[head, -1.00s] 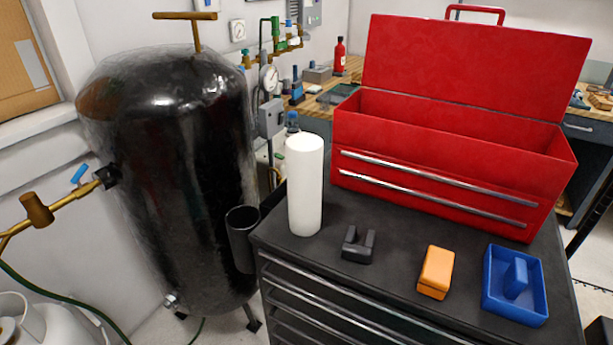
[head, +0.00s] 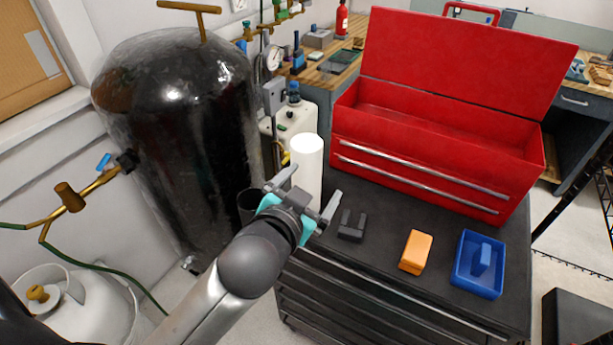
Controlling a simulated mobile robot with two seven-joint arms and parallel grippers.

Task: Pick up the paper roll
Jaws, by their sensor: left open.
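The white paper roll (head: 307,160) stands upright on the left end of the black cabinet top, in the head view. My left gripper (head: 305,191) is open in front of the roll, its two fingers spread to the left and right of it. The gripper hides the lower part of the roll. I cannot tell whether the fingers touch it. My right gripper is not in view.
A red open toolbox (head: 430,155) stands right behind the roll. A black bracket (head: 352,225), an orange box (head: 416,251) and a blue tray (head: 462,281) sit on the cabinet top (head: 385,237). A large black tank (head: 180,140) stands on the left.

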